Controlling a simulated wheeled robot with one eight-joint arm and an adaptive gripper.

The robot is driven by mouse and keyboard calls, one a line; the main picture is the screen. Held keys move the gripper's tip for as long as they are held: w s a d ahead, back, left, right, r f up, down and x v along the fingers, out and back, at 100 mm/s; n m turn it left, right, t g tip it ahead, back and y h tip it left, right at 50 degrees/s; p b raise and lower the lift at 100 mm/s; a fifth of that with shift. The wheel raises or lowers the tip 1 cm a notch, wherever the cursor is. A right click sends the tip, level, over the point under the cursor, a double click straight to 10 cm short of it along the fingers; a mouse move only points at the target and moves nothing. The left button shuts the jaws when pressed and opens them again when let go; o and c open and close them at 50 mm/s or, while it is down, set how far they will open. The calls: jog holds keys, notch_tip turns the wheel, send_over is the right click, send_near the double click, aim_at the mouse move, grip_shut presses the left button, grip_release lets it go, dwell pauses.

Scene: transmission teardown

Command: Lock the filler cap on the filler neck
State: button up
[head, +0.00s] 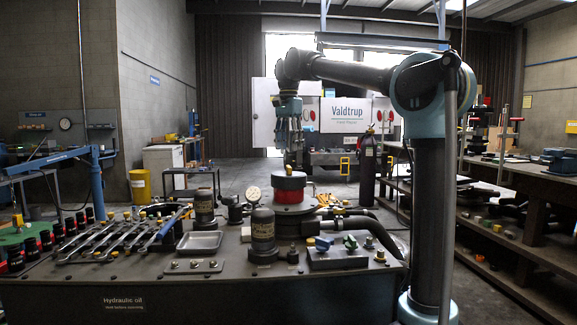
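A round red and dark piece (290,183), which looks like the filler cap on the filler neck, stands on a wide round flange in the middle of the bench top. The seam between cap and neck is too small to make out, so I cannot tell whether the cap is turned to its locked position. My gripper (290,158) points down just above the red piece. Its grey fingers look apart from the cap's top. At this size I cannot tell whether they are open or shut.
The dark bench (150,290) carries a row of wrenches (125,237), a metal tray (200,241), a dark cylinder (263,235), a pressure gauge (253,195) and a block with coloured knobs (337,252). Thick hoses (360,221) run right of the flange.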

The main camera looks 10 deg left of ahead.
jog(key=n, duration=0.9)
jog(key=shift+n, duration=0.3)
jog(key=f, duration=0.2)
jog(key=w+f, duration=0.1)
jog(key=f, duration=0.1)
jog(key=w+f, duration=0.1)
jog(key=f, duration=0.1)
jog(key=shift+w+a, duration=0.25)
jog(key=shift+a, duration=0.1)
jog(key=shift+f, duration=0.8)
grip_shut()
